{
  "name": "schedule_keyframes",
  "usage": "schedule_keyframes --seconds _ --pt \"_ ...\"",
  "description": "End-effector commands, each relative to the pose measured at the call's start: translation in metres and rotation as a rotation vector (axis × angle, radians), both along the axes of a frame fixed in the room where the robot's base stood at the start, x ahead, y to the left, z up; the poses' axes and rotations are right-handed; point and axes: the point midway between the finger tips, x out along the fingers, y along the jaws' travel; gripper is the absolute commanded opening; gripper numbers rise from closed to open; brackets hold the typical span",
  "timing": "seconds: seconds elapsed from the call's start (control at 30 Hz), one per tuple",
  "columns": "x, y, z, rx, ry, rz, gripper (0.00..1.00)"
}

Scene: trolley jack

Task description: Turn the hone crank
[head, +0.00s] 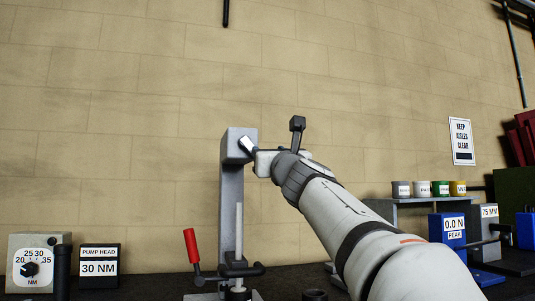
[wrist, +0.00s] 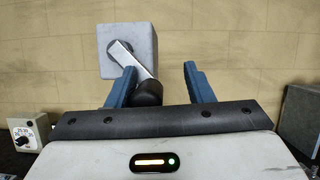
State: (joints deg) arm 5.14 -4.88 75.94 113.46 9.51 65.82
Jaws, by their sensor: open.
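The hone's grey head block (head: 238,146) sits atop a grey upright column (head: 231,200). Its silver crank arm (head: 248,144) also shows in the wrist view (wrist: 129,55), slanting down right from the block's face to a dark cylindrical crank handle (wrist: 148,93). My gripper (wrist: 158,68) is open, with two blue fingers pointing at the block. The handle lies between the fingers, close to or touching the left one; I cannot tell which. The right finger stands clear of it. In the head view my arm and gripper body hide the handle.
A red-handled lever (head: 191,246) stands low left of the column. Farther left are a torque dial box (head: 33,266) and a "PUMP HEAD 30 NM" block (head: 98,266). At right are a shelf with several cups (head: 421,188) and a blue gauge (head: 453,231).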

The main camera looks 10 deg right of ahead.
Motion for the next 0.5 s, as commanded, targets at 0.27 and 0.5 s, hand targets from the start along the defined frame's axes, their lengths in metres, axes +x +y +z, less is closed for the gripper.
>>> schedule_keyframes --seconds 0.27,0.5 --pt "-0.029 -0.002 -0.013 0.0 -0.002 -0.002 0.47" --pt "-0.061 -0.004 -0.026 0.0 -0.001 0.0 0.47"
